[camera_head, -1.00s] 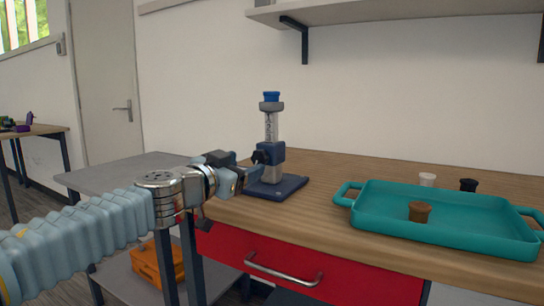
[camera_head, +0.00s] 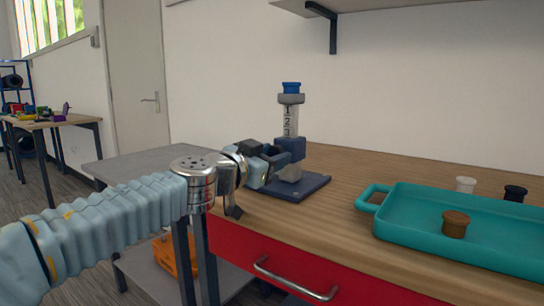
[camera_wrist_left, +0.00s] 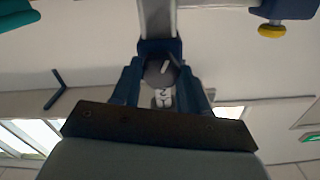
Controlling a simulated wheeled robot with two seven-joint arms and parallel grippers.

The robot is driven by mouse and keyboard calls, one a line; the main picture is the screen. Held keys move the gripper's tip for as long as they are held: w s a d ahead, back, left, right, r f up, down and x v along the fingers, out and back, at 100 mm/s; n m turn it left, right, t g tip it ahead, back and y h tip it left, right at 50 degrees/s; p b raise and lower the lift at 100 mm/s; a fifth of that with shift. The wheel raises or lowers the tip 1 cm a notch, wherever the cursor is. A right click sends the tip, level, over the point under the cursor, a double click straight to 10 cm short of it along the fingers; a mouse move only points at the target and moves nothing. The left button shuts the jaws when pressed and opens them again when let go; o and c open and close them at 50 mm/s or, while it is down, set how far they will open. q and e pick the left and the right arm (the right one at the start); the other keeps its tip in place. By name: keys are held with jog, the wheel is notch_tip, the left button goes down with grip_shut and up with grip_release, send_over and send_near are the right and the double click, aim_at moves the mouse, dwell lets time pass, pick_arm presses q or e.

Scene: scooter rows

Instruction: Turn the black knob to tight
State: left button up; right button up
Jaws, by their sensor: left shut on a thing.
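A stand (camera_head: 301,190) with a blue base and a clear column numbered 1, 2, 3 is upright on the wooden counter. A blue cap (camera_head: 291,88) tops the column, and a blue collar (camera_head: 291,147) sits lower on it. My left gripper (camera_head: 281,160) reaches the collar from the left and is shut on the black knob. In the left wrist view the round knob (camera_wrist_left: 160,72), with a white pointer mark, sits between the two blue fingers. The fingers mostly hide the knob in the head view. My right gripper is not in view.
A teal tray (camera_head: 384,225) on the counter's right holds a brown cap (camera_head: 455,224). A white cap (camera_head: 465,184) and a black cap (camera_head: 514,193) show by its far side. A shelf bracket (camera_head: 333,36) is above. The wrist view shows a yellow knob (camera_wrist_left: 271,31).

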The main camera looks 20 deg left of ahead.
pick_arm(q)
jog(key=shift+c, duration=1.2)
